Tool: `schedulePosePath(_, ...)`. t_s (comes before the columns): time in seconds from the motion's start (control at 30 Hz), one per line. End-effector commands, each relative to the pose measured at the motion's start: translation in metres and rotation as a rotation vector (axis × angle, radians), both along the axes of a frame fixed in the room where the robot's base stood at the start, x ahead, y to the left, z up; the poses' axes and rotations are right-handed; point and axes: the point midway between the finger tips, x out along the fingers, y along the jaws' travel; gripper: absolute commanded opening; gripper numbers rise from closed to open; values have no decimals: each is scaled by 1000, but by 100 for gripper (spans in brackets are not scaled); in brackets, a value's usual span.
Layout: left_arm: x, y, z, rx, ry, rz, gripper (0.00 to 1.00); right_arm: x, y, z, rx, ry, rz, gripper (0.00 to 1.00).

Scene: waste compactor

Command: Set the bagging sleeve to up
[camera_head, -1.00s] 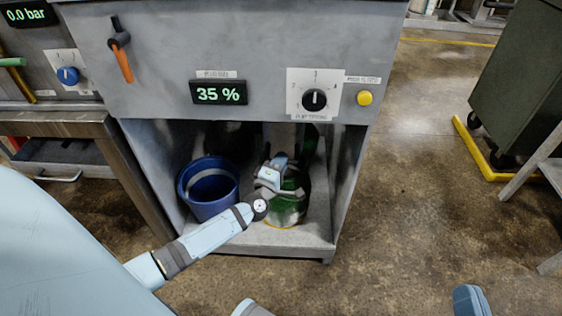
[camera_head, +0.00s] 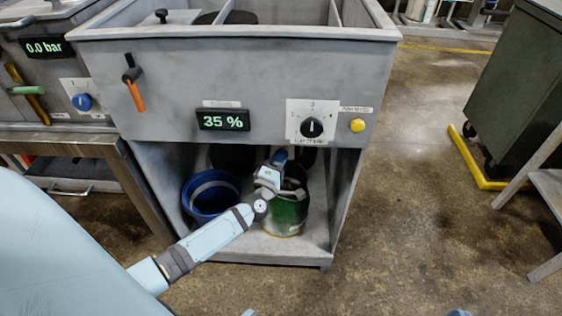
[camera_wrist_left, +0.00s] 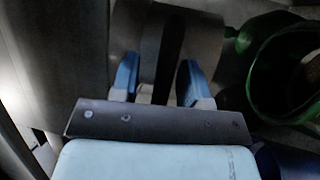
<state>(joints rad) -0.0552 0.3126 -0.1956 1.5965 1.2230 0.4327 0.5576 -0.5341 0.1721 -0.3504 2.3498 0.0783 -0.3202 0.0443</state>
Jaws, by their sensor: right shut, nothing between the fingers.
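The machine's open lower bay holds my left gripper (camera_head: 281,157), which is partly hidden behind its own wrist. In the left wrist view its two blue fingers (camera_wrist_left: 158,78) stand apart. A grey rounded surface with a dark upright band (camera_wrist_left: 168,45) lies in front of the fingers; nothing shows clearly gripped. This may be the bagging sleeve, but I cannot tell. In the head view a dark round shape (camera_head: 232,156) hangs at the back of the bay, also not clearly identifiable. My right gripper is not in view.
A blue bucket (camera_head: 211,192) stands at left in the bay. A green container (camera_head: 287,212) stands beside it, below my left gripper, and shows at right in the wrist view (camera_wrist_left: 262,75). The front panel carries a 35 % display (camera_head: 223,120), black knob (camera_head: 312,127) and orange-handled lever (camera_head: 135,93).

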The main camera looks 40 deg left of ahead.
Motion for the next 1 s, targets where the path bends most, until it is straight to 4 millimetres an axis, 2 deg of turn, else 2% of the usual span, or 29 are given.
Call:
schedulePosePath(0.23,-2,0,-2,0,4,-1,41,0,0,1,0,-1,0,0)
schedulePosePath(0.37,-14,-2,-5,-1,7,-1,41,0,0,2,-4,3,0,0)
schedulePosePath(0.53,-47,-7,-10,0,8,-2,41,0,-3,-2,-26,30,-5,0)
schedulePosePath(0.8,-105,-16,-19,0,5,0,41,-7,-11,-27,-75,121,-17,0)
schedulePosePath(1.0,-129,-20,-23,1,3,-1,41,-9,-15,-32,-90,146,-26,0)
